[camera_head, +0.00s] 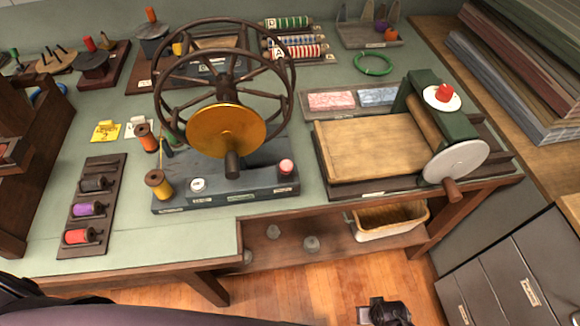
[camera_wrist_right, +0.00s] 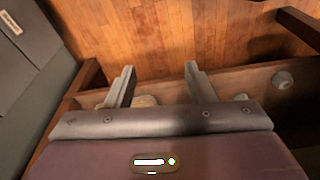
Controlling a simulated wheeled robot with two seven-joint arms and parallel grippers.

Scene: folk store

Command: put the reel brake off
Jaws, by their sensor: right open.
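I cannot tell which part is the brake; the base labels are too small to read. My right gripper (camera_head: 385,312) is low in front of the table, apart from the reel. In the right wrist view its fingers (camera_wrist_right: 160,68) are apart and empty. My left gripper is not in view.
A press with a wooden bed (camera_head: 365,150) and white wheel (camera_head: 456,161) stands right of the reel. A spool rack (camera_head: 98,228) lies to its left. A shelf with a basket (camera_head: 390,221) is below the tabletop. Grey drawers (camera_head: 515,275) stand at the right.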

